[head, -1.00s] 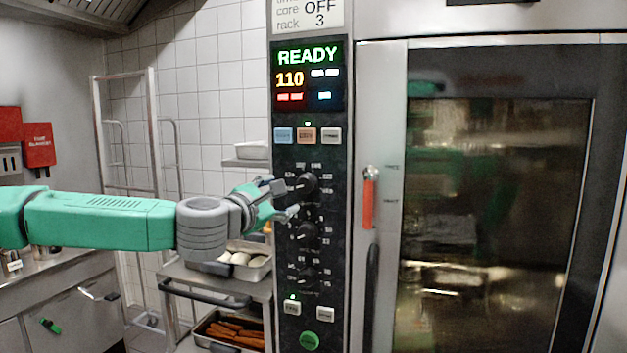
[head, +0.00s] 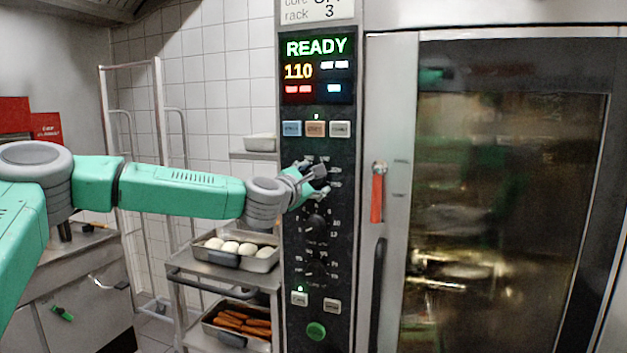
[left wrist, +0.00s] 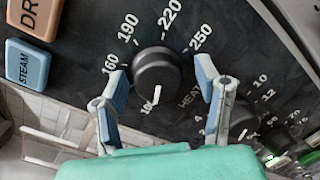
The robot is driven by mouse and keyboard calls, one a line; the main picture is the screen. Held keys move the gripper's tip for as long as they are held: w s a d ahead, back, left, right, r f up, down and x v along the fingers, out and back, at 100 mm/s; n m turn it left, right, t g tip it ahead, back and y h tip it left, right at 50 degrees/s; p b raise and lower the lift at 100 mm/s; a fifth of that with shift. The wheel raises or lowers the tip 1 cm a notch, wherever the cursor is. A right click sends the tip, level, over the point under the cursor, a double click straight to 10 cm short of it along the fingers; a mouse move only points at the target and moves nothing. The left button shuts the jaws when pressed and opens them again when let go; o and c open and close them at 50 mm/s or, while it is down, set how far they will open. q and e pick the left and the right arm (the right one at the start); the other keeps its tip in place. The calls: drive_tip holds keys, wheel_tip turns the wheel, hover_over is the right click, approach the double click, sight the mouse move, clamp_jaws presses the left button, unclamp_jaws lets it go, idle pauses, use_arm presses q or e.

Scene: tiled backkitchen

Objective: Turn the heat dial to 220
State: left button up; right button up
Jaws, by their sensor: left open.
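The heat dial (left wrist: 158,70) is a round black knob in the left wrist view, with 160, 190, 220 and 250 printed around it. Its white pointer mark is on the side toward my gripper, by a partly covered number beginning with 10. My left gripper (left wrist: 161,76) is open, with one finger on each side of the dial; I cannot tell whether either touches it. In the head view my left gripper (head: 318,180) is at the top of the dial column and largely hides the heat dial. The oven display (head: 317,67) reads READY and 110.
A second dial (head: 316,222) and a third dial (head: 316,265) sit below on the black panel. The oven door handle (head: 377,192) is red, right of the panel. A trolley with a tray of white round items (head: 238,250) stands left of the panel.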

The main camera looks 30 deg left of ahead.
use_arm(q)
drive_tip(key=shift+a+f, duration=0.1)
drive_tip(key=shift+a, duration=0.25)
drive_tip(key=c, duration=1)
drive_tip(key=shift+c, duration=0.2)
drive_tip(key=shift+d, duration=0.1)
